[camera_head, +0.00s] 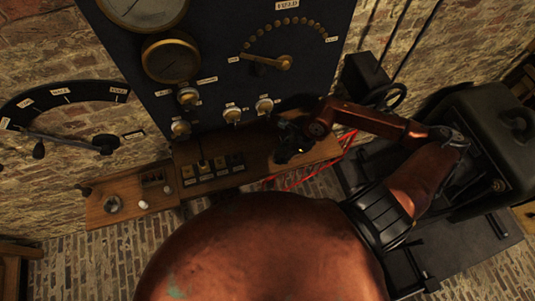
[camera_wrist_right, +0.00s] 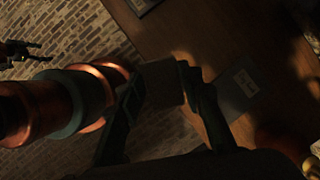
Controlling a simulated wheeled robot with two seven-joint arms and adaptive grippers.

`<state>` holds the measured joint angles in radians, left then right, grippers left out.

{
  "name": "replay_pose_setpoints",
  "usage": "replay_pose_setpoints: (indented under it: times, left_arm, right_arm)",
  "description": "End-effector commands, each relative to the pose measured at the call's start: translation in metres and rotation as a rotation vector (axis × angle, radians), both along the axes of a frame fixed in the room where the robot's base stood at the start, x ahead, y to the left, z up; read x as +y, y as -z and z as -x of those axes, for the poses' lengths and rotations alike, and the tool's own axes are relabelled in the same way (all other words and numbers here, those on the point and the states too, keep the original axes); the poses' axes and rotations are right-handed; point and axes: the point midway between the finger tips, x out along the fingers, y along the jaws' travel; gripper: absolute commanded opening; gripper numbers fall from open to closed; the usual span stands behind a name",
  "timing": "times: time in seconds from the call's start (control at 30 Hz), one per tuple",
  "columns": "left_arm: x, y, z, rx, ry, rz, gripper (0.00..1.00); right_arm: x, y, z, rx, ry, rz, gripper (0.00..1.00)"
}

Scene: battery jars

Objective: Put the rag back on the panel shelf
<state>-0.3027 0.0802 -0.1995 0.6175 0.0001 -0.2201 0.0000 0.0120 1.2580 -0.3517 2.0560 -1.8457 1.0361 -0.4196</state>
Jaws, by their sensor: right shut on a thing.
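My right gripper (camera_head: 292,148) is over the right end of the wooden panel shelf (camera_head: 150,192), below the dark panel. In the right wrist view its two dark fingers (camera_wrist_right: 164,78) are shut on a dull grey-brown piece, which looks like the rag (camera_wrist_right: 163,88). The shelf's brown wood (camera_wrist_right: 160,35) lies below and beyond the fingertips. The rag is too dark in the head view to make out, and I cannot tell whether it touches the shelf. A small dark pronged shape at the wrist view's left edge may be my left gripper (camera_wrist_right: 18,52); its jaws are unclear.
The dark panel (camera_head: 215,80) with gauges and knobs rises behind the shelf. Switches (camera_head: 205,172) and a round knob (camera_head: 112,205) sit on the shelf. A dark green case (camera_head: 485,130) stands at right.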

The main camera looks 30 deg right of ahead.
Motion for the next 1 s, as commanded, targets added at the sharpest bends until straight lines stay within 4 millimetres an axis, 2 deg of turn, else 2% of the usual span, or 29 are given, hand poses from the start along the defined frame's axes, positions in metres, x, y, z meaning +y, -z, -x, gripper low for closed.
replay_pose_setpoints:
  times: [0.03, 0.07, 0.2, 0.33, 0.57, 0.8, 1.0]
  left_arm:
    - [0.000, -0.006, 0.000, -0.001, 0.000, 0.000, 0.65]
    - [0.000, -0.008, -0.001, -0.001, 0.000, 0.000, 0.65]
    - [0.000, -0.013, -0.002, -0.002, 0.000, 0.000, 0.65]
    - [0.000, -0.017, -0.004, -0.005, 0.001, 0.001, 0.65]
    - [0.000, -0.020, -0.005, -0.007, 0.001, 0.001, 0.65]
    - [-0.001, -0.032, -0.007, -0.009, 0.002, 0.001, 0.65]
    - [-0.001, -0.031, -0.007, -0.009, 0.002, 0.001, 0.65]
  right_arm:
    - [0.007, 0.001, -0.015, -0.004, 0.001, -0.007, 0.11]
    - [0.010, 0.004, -0.021, -0.004, 0.000, -0.007, 0.11]
    - [0.017, 0.033, -0.040, 0.000, 0.003, -0.005, 0.11]
    - [0.022, 0.051, -0.053, 0.001, 0.001, -0.003, 0.11]
    - [0.026, 0.067, -0.064, 0.000, 0.000, -0.001, 0.11]
    - [0.026, 0.095, -0.063, 0.002, 0.000, -0.001, 0.11]
    - [0.025, 0.098, -0.064, -0.001, -0.002, 0.000, 0.11]
